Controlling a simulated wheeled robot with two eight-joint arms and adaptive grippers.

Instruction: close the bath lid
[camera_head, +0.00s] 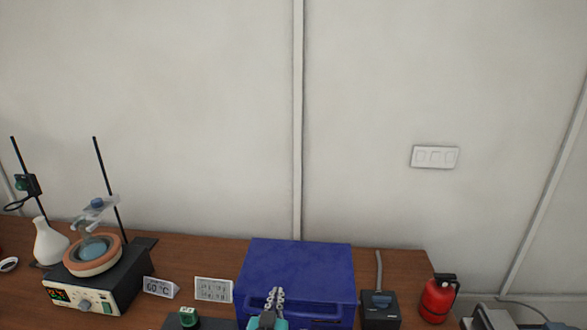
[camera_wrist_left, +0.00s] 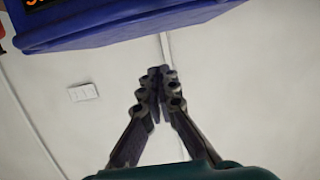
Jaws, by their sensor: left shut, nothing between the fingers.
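The blue bath (camera_head: 298,262) stands on the wooden bench in the head view, with its broad blue lid face towards me. The lid looks lowered over the body, but its front edge is partly hidden, so I cannot tell whether a gap remains. My left gripper (camera_head: 276,296) is in front of the bath's front edge, left of its middle. In the left wrist view my left gripper (camera_wrist_left: 158,80) has its fingers together with nothing between them. A blue part of the bath (camera_wrist_left: 115,28) crosses the top of that view, apart from the fingertips. My right gripper is not in view.
Left of the bath are two small display signs (camera_head: 213,290) and a heating unit (camera_head: 95,285) with a flask and stands. Right of it are a dark grey box (camera_head: 380,308) and a red extinguisher (camera_head: 438,298). A plain wall (camera_head: 380,80) is behind.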

